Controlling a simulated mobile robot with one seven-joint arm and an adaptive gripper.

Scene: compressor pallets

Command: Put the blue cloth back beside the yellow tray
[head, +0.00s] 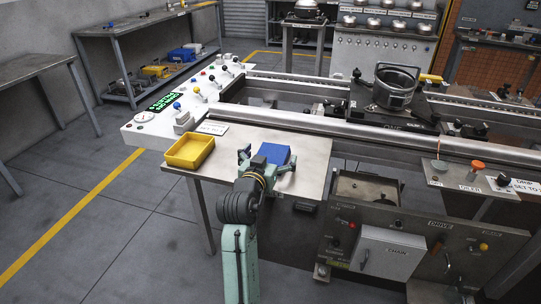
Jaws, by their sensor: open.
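The blue cloth (274,153) shows as a flat blue shape on the metal side table (314,161), to the right of the yellow tray (190,151). The tray sits at the table's left edge and looks empty. My gripper (268,162) is open at the cloth's near side, with one green finger to the left of the cloth and one at its right. My wrist hides the cloth's near part. I cannot tell whether the fingers touch the cloth.
A white control panel (150,128) with coloured knobs stands behind the tray. A long rail (300,126) runs behind the table. The table's right part is bare.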

